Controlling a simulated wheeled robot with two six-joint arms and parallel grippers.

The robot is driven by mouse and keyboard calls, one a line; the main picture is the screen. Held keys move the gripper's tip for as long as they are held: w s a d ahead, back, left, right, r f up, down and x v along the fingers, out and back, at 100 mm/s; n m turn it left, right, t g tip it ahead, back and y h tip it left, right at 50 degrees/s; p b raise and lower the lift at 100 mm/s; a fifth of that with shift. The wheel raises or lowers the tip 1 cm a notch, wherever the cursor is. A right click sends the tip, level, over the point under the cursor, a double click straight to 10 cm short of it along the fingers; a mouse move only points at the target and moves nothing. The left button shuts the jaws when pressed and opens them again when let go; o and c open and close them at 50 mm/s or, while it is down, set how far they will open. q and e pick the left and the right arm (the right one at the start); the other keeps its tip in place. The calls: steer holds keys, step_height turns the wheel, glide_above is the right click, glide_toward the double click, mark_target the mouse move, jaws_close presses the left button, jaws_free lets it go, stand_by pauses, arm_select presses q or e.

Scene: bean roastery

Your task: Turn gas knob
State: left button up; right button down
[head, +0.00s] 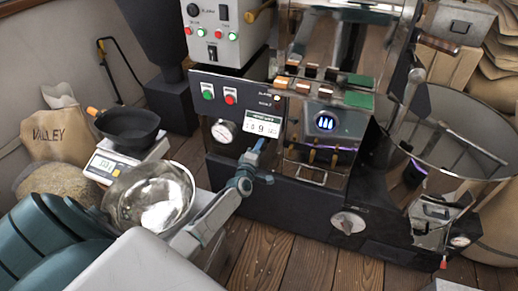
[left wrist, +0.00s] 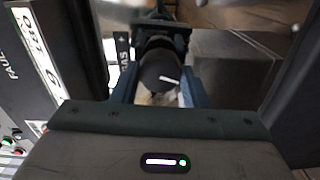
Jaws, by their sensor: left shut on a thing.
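The gas knob (left wrist: 160,72) is a dark round knob with a white pointer line, beside a panel label ending in "GAS" in the left wrist view. My left gripper (left wrist: 153,88) has its two blue fingers on either side of the knob and is shut on it. In the head view my left gripper (head: 256,149) is at the roaster's front panel, just below the digital display (head: 262,127), and hides the knob. Blue flames show in the burner window (head: 325,121). My right gripper is not in view.
A pressure gauge (head: 223,131) is left of my gripper. Another round dial (head: 348,222) sits low on the roaster base. A steel bowl (head: 125,190) and a scale (head: 104,164) with a black pan (head: 128,127) stand at left. The cooling drum (head: 480,125) is at right.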

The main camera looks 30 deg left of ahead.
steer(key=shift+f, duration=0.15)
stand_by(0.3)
arm_select(q)
steer(key=o, duration=1)
steer(key=shift+c, duration=0.2)
steer(key=p+v, duration=0.2)
steer(key=v, duration=0.9)
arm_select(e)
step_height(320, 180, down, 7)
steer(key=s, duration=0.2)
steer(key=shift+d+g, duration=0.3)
arm_select(q)
steer(key=shift+f, duration=0.1)
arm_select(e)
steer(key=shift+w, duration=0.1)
